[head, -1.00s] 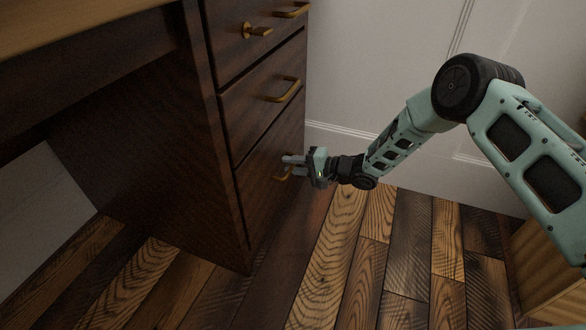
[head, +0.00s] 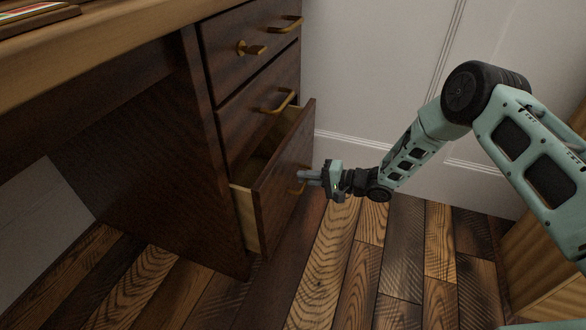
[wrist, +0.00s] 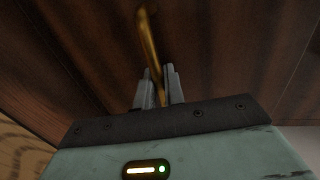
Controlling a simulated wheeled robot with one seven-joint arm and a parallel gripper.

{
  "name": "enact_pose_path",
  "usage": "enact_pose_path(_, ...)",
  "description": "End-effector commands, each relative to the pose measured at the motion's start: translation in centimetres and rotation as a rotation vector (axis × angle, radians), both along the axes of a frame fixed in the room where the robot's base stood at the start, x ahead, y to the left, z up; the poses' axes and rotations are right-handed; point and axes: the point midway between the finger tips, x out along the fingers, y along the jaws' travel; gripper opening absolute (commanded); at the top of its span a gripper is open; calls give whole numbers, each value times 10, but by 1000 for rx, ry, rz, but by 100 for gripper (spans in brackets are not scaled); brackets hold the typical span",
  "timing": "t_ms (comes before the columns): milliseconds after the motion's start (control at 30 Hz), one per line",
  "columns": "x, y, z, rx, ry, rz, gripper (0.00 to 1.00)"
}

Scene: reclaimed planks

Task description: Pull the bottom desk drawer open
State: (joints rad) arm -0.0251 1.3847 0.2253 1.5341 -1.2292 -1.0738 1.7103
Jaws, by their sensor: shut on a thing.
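The bottom desk drawer (head: 284,181) stands partly out of the dark wooden desk, with its pale side wall (head: 245,218) and part of its inside showing. Its brass handle (head: 297,188) is partly hidden by my gripper (head: 305,178) in the head view. In the wrist view, the brass handle (wrist: 150,42) runs down between the two grey fingers of my gripper (wrist: 159,88), which are shut on it. The dark drawer front fills the background there.
A white wall (head: 370,70) stands behind. The plank floor (head: 330,260) in front is clear. A light wooden piece (head: 550,270) is at the right edge.

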Motion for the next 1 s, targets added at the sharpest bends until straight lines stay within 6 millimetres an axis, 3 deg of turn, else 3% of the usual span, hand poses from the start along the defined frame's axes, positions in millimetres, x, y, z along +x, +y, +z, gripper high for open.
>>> enact_pose_path(300, -31, -86, 4, -1, 4, -6, 0)
enact_pose_path(600, -57, -158, 3, 1, 3, -4, 0)
enact_pose_path(800, -70, -192, 1, 0, 2, -2, 0)
enact_pose_path(1000, -77, -211, 1, 0, 0, 0, 0)
